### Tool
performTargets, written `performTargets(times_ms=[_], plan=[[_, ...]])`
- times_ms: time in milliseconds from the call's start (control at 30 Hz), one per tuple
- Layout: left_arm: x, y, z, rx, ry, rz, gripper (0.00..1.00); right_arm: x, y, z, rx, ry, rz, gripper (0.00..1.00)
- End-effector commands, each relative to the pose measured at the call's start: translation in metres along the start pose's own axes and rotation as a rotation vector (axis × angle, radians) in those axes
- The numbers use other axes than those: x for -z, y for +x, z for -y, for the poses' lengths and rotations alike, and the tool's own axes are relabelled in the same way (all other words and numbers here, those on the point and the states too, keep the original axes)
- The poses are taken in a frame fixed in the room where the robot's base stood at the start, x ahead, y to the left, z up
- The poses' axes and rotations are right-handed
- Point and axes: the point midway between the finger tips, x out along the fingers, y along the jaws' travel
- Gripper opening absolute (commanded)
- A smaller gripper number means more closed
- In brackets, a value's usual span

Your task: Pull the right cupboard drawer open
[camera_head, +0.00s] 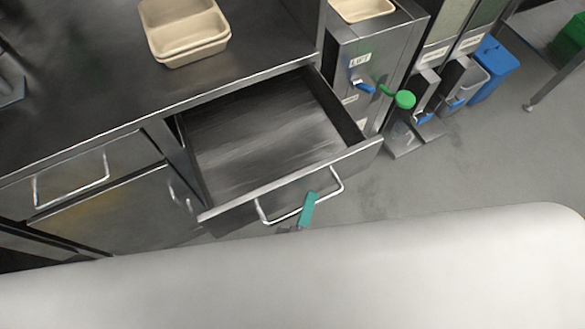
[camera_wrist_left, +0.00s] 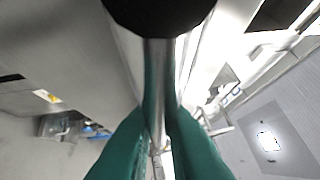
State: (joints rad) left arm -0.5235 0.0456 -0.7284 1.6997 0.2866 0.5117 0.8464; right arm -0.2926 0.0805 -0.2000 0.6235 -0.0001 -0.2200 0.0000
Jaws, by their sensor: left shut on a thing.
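The right cupboard drawer (camera_head: 270,140) is pulled well out in the head view, and its inside is empty. Its front carries a metal bar handle (camera_head: 266,216). My left gripper (camera_head: 308,209) has teal fingers and is at the middle of that handle, shut on it. In the left wrist view the teal fingers (camera_wrist_left: 160,130) close on the metal bar, which runs away between them. Most of my left arm is hidden below a large pale surface in front. My right gripper is not in view.
The dark worktop (camera_head: 90,80) above holds beige trays (camera_head: 185,30). A closed left drawer with its own handle (camera_head: 72,180) is beside the open one. Dispensers (camera_head: 375,70) and a blue bin (camera_head: 493,70) stand to the right. Grey floor (camera_head: 440,175) is free at the right.

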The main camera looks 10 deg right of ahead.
Motion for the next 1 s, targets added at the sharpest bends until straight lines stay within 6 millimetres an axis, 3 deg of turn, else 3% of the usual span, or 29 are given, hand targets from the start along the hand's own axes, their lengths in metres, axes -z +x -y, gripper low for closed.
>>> performTargets(times_ms=[100, 300, 767, 800, 900, 1000], plan=[[0.015, -0.016, 0.004, -0.002, 0.000, -0.001, 0.00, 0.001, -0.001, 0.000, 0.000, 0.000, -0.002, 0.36], [0.030, -0.030, 0.008, -0.001, 0.001, 0.000, 0.00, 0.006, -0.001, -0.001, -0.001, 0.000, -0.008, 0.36], [0.033, -0.033, 0.008, -0.001, 0.002, 0.000, 0.00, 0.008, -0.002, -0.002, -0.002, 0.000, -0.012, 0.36], [0.033, -0.033, 0.008, -0.001, 0.002, 0.000, 0.17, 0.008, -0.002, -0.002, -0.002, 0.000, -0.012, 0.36], [0.033, -0.033, 0.008, 0.000, 0.002, 0.000, 0.32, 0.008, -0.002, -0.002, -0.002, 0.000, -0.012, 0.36], [0.033, -0.033, 0.009, 0.000, 0.002, 0.000, 0.32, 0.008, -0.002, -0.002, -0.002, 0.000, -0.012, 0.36]])
